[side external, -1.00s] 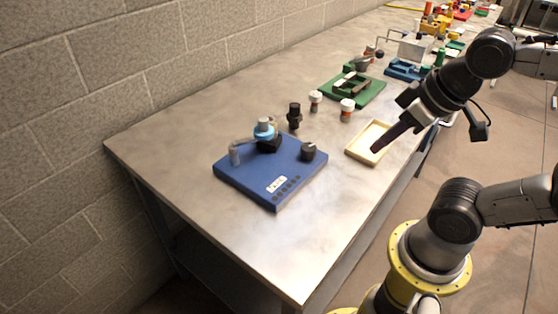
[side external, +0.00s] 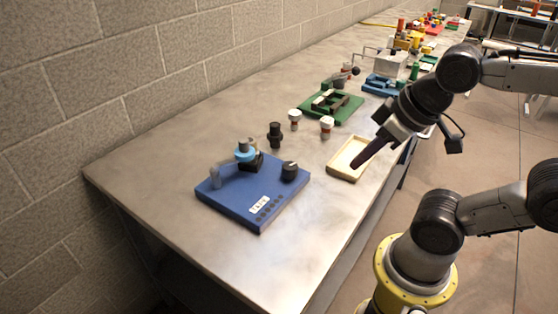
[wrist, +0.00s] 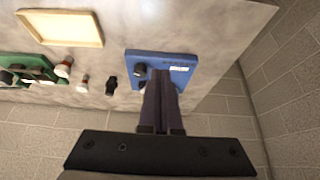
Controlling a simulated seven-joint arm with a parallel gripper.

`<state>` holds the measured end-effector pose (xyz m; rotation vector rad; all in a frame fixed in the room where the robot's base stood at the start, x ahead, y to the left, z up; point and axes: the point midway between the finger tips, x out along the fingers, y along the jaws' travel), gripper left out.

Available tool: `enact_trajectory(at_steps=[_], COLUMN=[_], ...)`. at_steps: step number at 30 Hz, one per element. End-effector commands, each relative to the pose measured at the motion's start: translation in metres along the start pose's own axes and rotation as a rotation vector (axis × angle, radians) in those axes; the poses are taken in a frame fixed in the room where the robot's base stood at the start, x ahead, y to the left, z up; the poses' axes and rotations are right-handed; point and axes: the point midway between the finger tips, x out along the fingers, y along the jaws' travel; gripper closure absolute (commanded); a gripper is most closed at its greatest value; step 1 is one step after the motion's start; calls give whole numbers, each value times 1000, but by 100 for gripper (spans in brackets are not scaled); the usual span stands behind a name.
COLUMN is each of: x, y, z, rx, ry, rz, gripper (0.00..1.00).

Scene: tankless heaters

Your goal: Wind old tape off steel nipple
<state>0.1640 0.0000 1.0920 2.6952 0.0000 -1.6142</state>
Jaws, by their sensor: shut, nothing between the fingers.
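The blue board (side external: 262,200) lies on the bench with a white label, a row of dark spots and a black knob (side external: 289,171). At its back a fitting with a light-blue band (side external: 245,150) sits on a black block, beside a grey bent arm (side external: 216,175). I cannot tell which part is the steel nipple or see tape clearly. My gripper (side external: 355,165) has long dark purple fingers, shut and empty, pointing down-left over the shallow tray (side external: 331,174). In the wrist view my fingers (wrist: 161,75) cover part of the blue board (wrist: 192,80).
A black fitting (side external: 275,135) and two white-capped pieces (side external: 295,119) (side external: 326,127) stand behind the board. A green fixture (side external: 330,108) and a blue one (side external: 383,86) are farther back. The bench is clear left and in front of the board.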

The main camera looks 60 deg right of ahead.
Motion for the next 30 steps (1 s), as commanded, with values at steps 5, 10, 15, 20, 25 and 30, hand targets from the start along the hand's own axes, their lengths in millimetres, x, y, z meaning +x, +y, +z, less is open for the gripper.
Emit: enact_trajectory(at_steps=[5, 10, 15, 20, 25, 30], x=[0, -6, -20, -24, -14, 14], y=[0, 0, 1, 5, 13, 26], z=[0, 0, -25, -59, -100, -143], rx=[18, 154, 383, 602, 830, 1024], ry=[-1, -14, -45, -111, -197, -291], rz=[0, 1, 11, 44, 104, 183], gripper=[78, 48, 22, 22, 22, 22])
